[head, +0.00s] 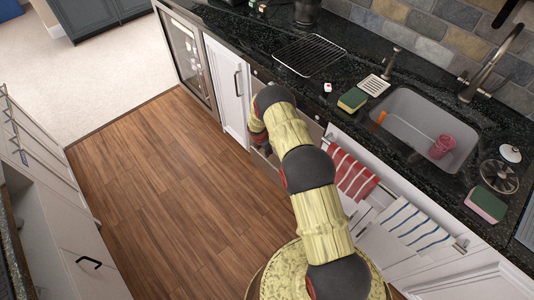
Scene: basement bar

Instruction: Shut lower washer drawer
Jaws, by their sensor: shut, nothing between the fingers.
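My arm reaches from the bottom of the head view to the counter front and bends down there. My gripper (264,149) is small and partly hidden at the arm's end, in front of the lower part of the washer front. Its fingers look closed, with nothing seen between them. The washer's grey front (314,131) shows beside my arm, between the white cabinet door and the towels. The lower washer drawer is mostly hidden behind my arm and gripper. I cannot tell how far out it stands or whether my gripper touches it.
A red striped towel (350,174) and a blue striped towel (414,226) hang right of my arm. A white cabinet door (228,95) and a glass-fronted cooler (187,55) stand left. The wooden floor (150,170) is clear. Drawers (35,140) line the left side.

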